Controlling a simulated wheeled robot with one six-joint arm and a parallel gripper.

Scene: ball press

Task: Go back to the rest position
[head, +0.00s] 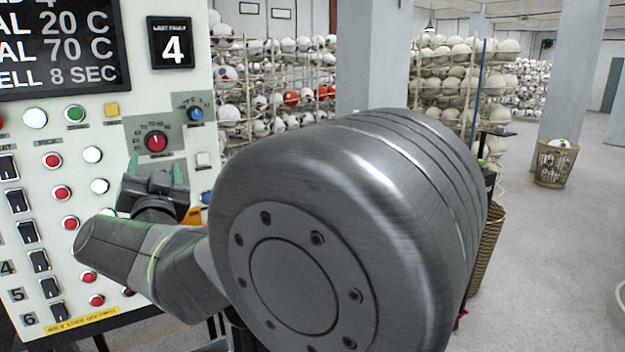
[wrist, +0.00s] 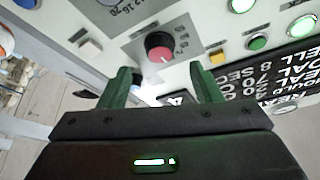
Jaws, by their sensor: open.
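My gripper (head: 156,170) is in front of the control panel (head: 115,110) at the left of the head view, just below a red knob (head: 156,141). In the wrist view my gripper (wrist: 162,78) has its two green fingers spread apart with nothing between them. The red knob (wrist: 158,46) shows beyond the fingertips, and the fingers look clear of it. My large grey arm joint fills the middle of the head view and hides the lower right of the panel.
The panel carries a blue knob (head: 195,113), a yellow button (head: 111,109), several red and white buttons, black switches and a display (head: 65,45). Racks of balls (head: 270,90) stand behind. A wire basket (head: 556,163) stands at right. The grey floor (head: 560,260) at right is open.

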